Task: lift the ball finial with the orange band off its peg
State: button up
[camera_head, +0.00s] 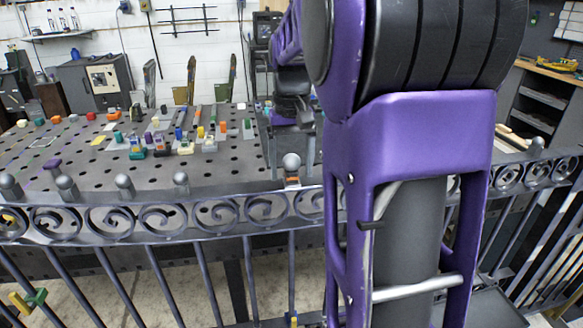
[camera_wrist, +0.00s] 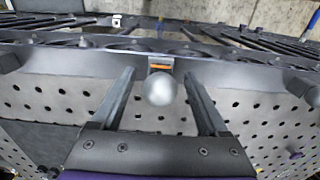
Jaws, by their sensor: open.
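The ball finial with the orange band (camera_head: 291,162) is a grey ball standing upright on the top rail of the scroll gate (camera_head: 235,190). In the wrist view the ball (camera_wrist: 158,91) lies in the picture between the two fingers, with its orange band (camera_wrist: 160,67) just beyond it. My gripper (camera_wrist: 160,73) is open, one finger on each side of the ball with a gap on both sides. I cannot tell how far the fingers are above the ball. The peg is hidden.
Similar grey ball finials, such as one to the left (camera_head: 181,179), stand along the rail. Behind the gate is a perforated table (camera_head: 95,165) with several small coloured parts and blocks (camera_head: 186,147). The rail close beside the banded finial is clear.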

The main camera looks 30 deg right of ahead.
jog(key=shift+c, duration=0.3)
grip_shut()
